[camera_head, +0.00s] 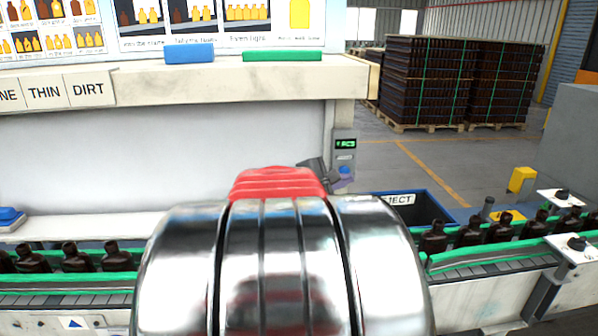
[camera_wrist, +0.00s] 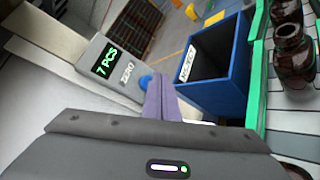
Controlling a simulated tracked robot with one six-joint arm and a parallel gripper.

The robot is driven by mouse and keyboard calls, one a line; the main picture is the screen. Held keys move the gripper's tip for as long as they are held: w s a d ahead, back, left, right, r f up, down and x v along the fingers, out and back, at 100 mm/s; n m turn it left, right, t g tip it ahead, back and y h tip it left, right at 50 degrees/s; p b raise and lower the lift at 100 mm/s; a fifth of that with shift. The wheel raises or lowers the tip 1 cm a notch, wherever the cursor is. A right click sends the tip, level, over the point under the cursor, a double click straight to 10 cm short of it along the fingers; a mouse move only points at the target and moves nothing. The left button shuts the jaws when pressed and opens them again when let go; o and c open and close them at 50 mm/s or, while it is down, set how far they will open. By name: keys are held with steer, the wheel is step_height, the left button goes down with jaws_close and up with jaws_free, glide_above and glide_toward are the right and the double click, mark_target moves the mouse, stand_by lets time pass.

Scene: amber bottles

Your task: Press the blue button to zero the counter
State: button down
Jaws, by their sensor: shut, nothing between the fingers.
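The counter is a grey box (camera_wrist: 112,73) on a post, with a green display (camera_wrist: 107,60) reading 7 PCS and a ZERO label. The blue button (camera_wrist: 145,81) sits on its face just right of the label, partly hidden by my fingers. In the head view the small counter (camera_head: 345,147) is right of centre, with the blue button (camera_head: 345,170) low on it. My gripper (camera_wrist: 162,84) is shut and empty, its purple fingertips beside the button in the picture. I cannot tell whether they touch it. My arm hides much of the head view's middle.
A blue REJECT bin (camera_wrist: 214,66) stands right of the counter. Brown bottles (camera_head: 470,234) stand on a green-railed conveyor (camera_head: 490,249) at the right, with more bottles at the left. Pallets of bottles (camera_head: 455,80) stand behind. A shelf (camera_head: 220,84) runs above the left side.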

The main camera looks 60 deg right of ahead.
steer(key=shift+d, duration=0.15)
stand_by(0.7)
steer(key=shift+w+d, duration=0.15)
steer(key=shift+d, duration=0.1)
steer(key=shift+w+d, duration=0.25)
steer(key=shift+d, duration=0.1)
stand_by(1.0)
stand_by(0.4)
steer(key=shift+s+a, duration=0.45)
steer(key=shift+a, duration=0.3)
steer(key=shift+a, duration=0.1)
steer(key=s+a, duration=0.1)
steer(key=a, duration=0.1)
steer(key=s+a, duration=0.1)
steer(key=a, duration=0.1)
steer(key=shift+s, duration=0.3)
stand_by(0.9)
